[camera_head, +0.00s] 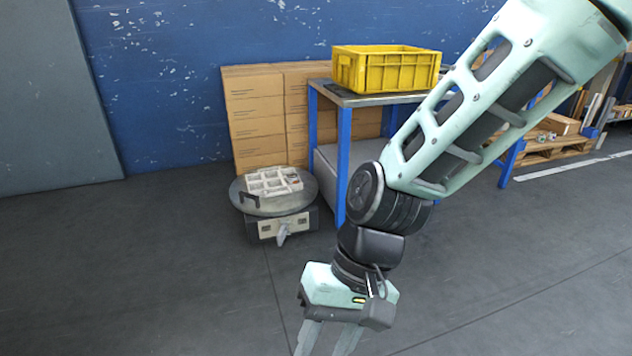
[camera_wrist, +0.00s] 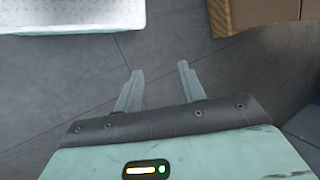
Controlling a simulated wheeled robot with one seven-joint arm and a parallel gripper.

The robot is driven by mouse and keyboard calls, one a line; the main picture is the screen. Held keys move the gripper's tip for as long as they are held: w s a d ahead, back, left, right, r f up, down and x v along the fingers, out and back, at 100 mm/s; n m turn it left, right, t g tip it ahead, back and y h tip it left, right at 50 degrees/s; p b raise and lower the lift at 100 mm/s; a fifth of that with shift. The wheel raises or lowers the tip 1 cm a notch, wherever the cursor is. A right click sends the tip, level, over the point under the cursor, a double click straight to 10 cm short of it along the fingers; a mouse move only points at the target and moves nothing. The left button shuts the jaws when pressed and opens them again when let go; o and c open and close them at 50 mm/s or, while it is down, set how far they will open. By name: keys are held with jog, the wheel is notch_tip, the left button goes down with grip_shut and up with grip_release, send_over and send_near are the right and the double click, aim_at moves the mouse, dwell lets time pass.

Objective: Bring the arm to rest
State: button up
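My gripper (camera_head: 328,341) hangs at the bottom centre of the head view, pointing down over bare floor. My pale green arm comes in from the top right and bends at a black joint above it. In the wrist view, my gripper's two fingers (camera_wrist: 158,84) stand apart with only grey floor between them. The gripper is open and empty. The lowest part of the fingertips is cut off in the head view.
A yellow crate (camera_head: 388,72) stands on a blue-legged table (camera_head: 345,150) behind my arm. Stacked cardboard boxes (camera_head: 255,115) stand against the blue wall. A low round-topped unit (camera_head: 272,208) bears a white compartmented tray (camera_head: 272,190). Floor at the left and front is clear.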

jog(key=s+d+r+n+t+h+p, duration=0.1)
jog(key=s+d+r+n+t+h, duration=0.1)
jog(key=d+r, duration=0.35)
jog(key=s+d+r+n+t+h+p, duration=0.1)
jog(key=s+d+r+n+t, duration=0.15)
jog(key=d, duration=0.55)
notch_tip(320, 180, up, 37)
jog(key=p, duration=3.6)
jog(key=shift+a+f+g+p, duration=0.2)
jog(key=shift+a+g+p, duration=0.05)
jog(key=shift+g+p, duration=0.1)
